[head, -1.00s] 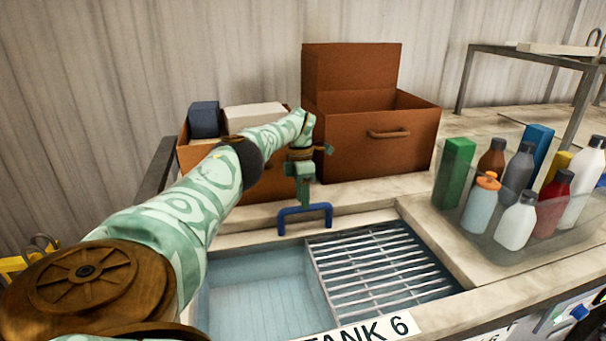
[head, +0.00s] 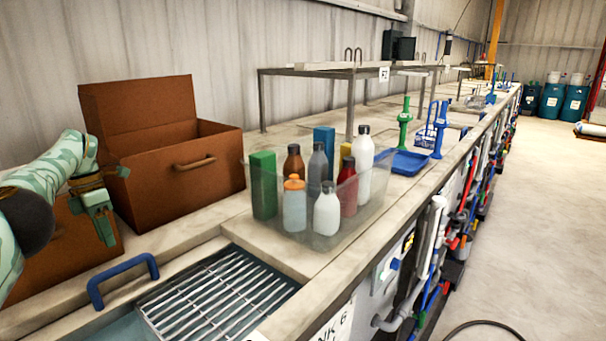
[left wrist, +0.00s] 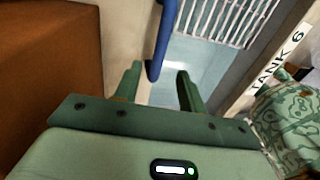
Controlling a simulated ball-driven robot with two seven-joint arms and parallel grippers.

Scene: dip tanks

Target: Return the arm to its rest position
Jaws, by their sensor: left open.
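My left gripper (head: 108,243) is at the left of the head view, pointing down just above and behind a blue handle (head: 125,270) at the tank's rim. In the left wrist view its two green fingers (left wrist: 157,75) are apart, with nothing gripped between them. The blue handle (left wrist: 163,42) shows just beyond the fingertips; I see a small gap in the head view. My left arm (head: 45,180) reaches in from the left edge. My right gripper is not in view.
A brown open box (head: 185,170) stands close behind the gripper. A metal grille (head: 215,300) lies over tank 6. A clear bin (head: 340,220) of bottles stands to the right. A metal shelf (head: 330,72) and blue tray (head: 405,162) are farther along the bench.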

